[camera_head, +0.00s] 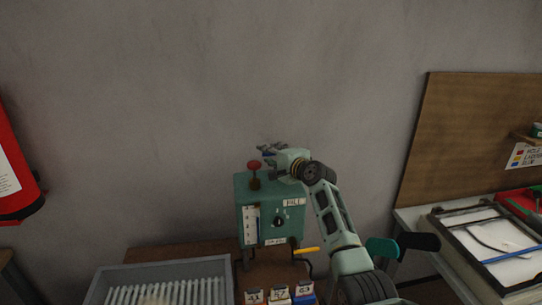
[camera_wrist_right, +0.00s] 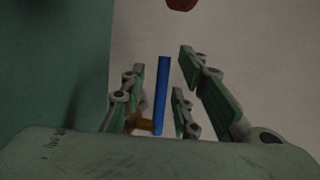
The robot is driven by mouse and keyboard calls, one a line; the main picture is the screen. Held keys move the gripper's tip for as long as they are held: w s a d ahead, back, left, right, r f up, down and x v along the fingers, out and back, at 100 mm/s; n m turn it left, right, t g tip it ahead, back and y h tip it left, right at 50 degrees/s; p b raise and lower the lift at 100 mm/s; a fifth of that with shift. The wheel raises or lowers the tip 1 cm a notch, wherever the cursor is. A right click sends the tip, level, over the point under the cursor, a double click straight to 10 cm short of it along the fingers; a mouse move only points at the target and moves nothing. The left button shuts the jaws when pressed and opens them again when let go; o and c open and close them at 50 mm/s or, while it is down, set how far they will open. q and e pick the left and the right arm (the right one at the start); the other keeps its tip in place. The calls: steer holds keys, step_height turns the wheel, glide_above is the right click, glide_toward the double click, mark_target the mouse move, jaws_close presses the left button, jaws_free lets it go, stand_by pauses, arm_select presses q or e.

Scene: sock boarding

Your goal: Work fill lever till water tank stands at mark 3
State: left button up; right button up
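The green water tank unit (camera_head: 261,215) stands against the wall, with a white gauge strip (camera_head: 251,225) on its front. The water level is too small to read. A label reading FILL (camera_head: 294,202) is at its upper right. My right gripper (camera_head: 272,150) is by the top right of the unit. In the right wrist view, a blue lever (camera_wrist_right: 162,95) with a brass base (camera_wrist_right: 142,124) stands between the open fingers (camera_wrist_right: 160,85), with gaps on both sides. I take it for the fill lever. My left gripper is not in view.
A red knob (camera_head: 254,166) rises from the unit's top, left of my gripper. A yellow-handled lever (camera_head: 306,250) is at its lower right. A grey ribbed tray (camera_head: 165,284) is at front left. Green paddle shapes (camera_head: 382,247) are beside my right arm.

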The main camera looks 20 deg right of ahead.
steer(key=shift+s+r, duration=0.1)
steer(key=shift+s, duration=0.05)
steer(key=v, duration=1.1)
steer(key=shift+s+d, duration=0.1)
steer(key=shift+s, duration=0.3)
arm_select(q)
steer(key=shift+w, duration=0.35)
